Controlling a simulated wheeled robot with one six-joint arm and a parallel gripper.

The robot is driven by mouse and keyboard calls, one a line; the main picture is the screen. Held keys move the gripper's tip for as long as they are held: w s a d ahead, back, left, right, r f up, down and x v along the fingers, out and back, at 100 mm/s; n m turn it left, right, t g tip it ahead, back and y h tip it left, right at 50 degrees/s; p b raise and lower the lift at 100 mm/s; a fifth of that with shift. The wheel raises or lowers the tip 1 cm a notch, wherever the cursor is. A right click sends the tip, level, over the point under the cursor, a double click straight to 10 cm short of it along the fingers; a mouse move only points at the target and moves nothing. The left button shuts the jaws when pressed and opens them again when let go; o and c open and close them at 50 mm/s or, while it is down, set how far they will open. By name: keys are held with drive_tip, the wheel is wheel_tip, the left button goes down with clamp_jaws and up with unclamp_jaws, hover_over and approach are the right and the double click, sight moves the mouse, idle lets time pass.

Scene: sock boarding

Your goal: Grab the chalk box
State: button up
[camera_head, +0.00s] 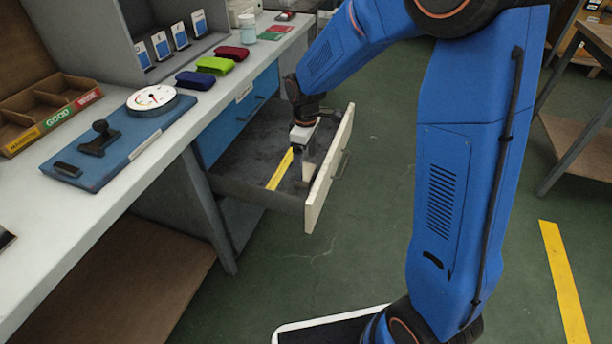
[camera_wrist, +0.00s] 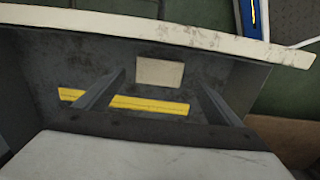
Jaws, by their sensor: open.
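A small beige box (camera_wrist: 160,73), which looks like the chalk box, lies on the dark floor of an open drawer in the wrist view. My gripper (camera_wrist: 163,80) is open and points down into the drawer. Its two fingers are spread to the left and right of the box, apart from it. A gap shows on each side, and how far the tips are above the drawer floor I cannot tell. In the head view my gripper (camera_head: 304,168) is inside the drawer near its front panel; I cannot make out the box clearly there.
A yellow ruler (camera_wrist: 150,105) lies in the drawer beside the box; it also shows in the head view (camera_head: 280,170). The drawer front (camera_head: 328,170) stands close to my gripper.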

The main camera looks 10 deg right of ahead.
sight(306, 172)
wheel_tip(306, 172, down, 5)
idle(0.3)
drive_tip(key=c, duration=1.2)
